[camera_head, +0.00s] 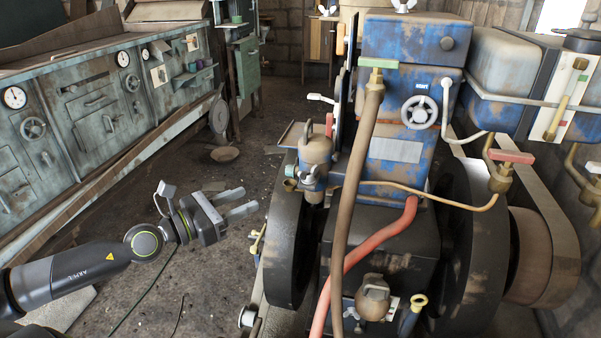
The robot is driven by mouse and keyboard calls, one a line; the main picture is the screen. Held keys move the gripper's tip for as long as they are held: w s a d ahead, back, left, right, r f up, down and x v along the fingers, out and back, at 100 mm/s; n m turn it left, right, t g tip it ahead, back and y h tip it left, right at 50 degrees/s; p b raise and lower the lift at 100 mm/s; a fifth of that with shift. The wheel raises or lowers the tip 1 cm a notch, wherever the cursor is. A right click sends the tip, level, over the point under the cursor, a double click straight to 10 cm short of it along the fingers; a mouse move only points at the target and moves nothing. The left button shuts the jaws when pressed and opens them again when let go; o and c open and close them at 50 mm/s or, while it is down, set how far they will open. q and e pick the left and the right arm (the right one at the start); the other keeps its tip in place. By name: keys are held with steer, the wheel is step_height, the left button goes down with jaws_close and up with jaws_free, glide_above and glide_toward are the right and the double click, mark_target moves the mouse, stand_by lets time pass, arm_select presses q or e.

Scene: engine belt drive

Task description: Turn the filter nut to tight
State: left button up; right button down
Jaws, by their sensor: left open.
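The blue, rust-worn engine (405,100) stands right of centre. I cannot tell for certain which part is the filter nut. A rusty, rounded fitting with a top knob (317,150) sits on the engine's left side. A similar rusty fitting (373,298) is low at the front, beside a yellow-ringed part (418,301). My left gripper (251,199) is open and empty, with its fingers pointing right. It is over the floor, left of the engine and apart from it. My right gripper is out of view.
Large dark wheels (287,240) flank the engine. A brown hose (357,190) and a red hose (370,247) run down its front. A green-grey workbench (95,110) with gauges lines the left wall. Floor between bench and engine is mostly clear.

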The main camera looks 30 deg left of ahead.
arm_select(q)
steer(key=p, duration=0.6)
glide_toward(309, 174)
steer(key=x, duration=0.6)
steer(key=shift+x, duration=0.8)
steer(key=shift+f, duration=0.1)
steer(key=shift+c, duration=0.4)
